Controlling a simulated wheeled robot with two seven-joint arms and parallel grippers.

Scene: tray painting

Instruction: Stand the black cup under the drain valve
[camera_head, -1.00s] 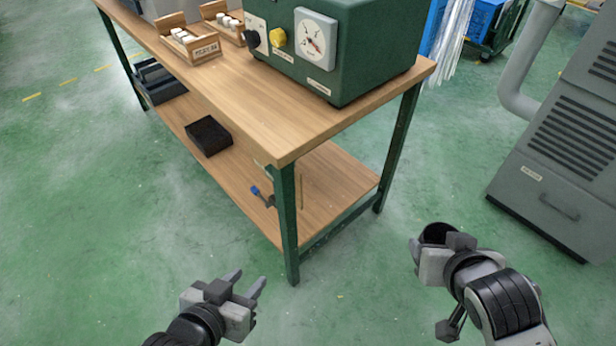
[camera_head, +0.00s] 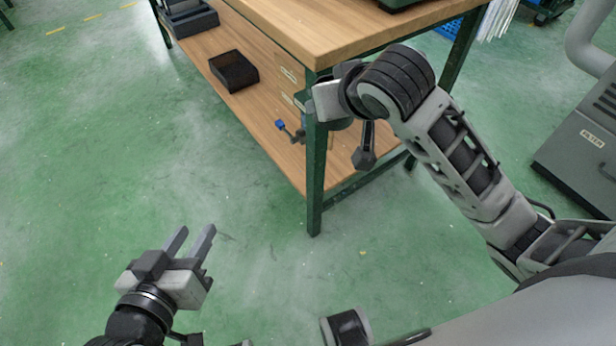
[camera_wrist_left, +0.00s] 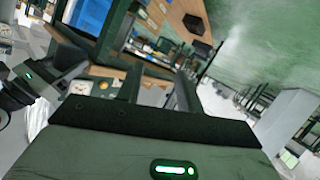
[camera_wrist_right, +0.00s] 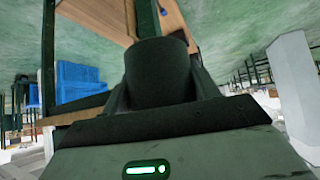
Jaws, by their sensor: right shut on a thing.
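The black cup (camera_wrist_right: 160,75) stands between the fingers of my right gripper in the right wrist view, and the gripper is shut on it. In the head view my right gripper (camera_head: 325,100) is at the near table leg, below the tabletop edge; the cup is mostly hidden there by the gripper and leg. The drain valve, with a blue handle (camera_head: 280,125) and a grey body, shows below the tabletop, just left of that leg and of my right gripper. My left gripper (camera_head: 190,241) is open and empty over the floor, low at left.
The wooden table has a green leg (camera_head: 315,185) close to my right gripper and a lower shelf (camera_head: 268,112). A black open box (camera_head: 233,71) and grey trays (camera_head: 190,20) sit on the shelf. A grey cabinet (camera_head: 585,140) stands at right. Floor in front is clear.

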